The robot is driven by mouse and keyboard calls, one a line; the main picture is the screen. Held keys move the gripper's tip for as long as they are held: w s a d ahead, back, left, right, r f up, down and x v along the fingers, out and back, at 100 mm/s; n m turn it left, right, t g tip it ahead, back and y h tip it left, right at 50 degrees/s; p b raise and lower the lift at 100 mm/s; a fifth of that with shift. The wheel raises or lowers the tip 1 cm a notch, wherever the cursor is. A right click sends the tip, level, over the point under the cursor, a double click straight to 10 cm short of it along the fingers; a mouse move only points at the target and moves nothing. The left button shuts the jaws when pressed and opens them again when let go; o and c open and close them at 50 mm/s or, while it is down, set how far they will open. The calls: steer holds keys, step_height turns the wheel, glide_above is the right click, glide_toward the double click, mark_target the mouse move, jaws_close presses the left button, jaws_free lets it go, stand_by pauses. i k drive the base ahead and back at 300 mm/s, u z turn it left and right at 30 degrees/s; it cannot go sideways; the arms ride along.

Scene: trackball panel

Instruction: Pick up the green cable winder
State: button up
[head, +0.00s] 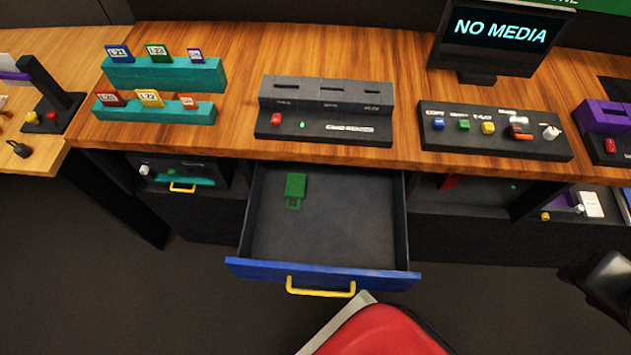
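A green cable winder (295,186) lies flat in the open drawer (335,230), towards its back left. It has a solid block end and a thinner open frame end towards the drawer front. Nothing covers it. A dark part at the right edge of the head view looks like my gripper (600,285), cut off by the picture edge. It is well to the right of the drawer and apart from the winder. Its fingertips do not show clearly, so I cannot tell whether it is open or shut.
The drawer's blue front (325,275) has a yellow handle (320,287). A wooden desk (240,100) overhangs the drawer's back. On it stand a slotted panel (325,105), a button box (490,130), teal card racks (165,75) and a "NO MEDIA" monitor (500,40). The drawer is otherwise empty.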

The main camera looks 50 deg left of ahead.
mark_target(294, 187)
steer(key=z, duration=0.15)
steer(key=k, duration=1.6)
steer(key=u, duration=2)
steer(key=i, duration=0.7)
steer(key=u, duration=0.05)
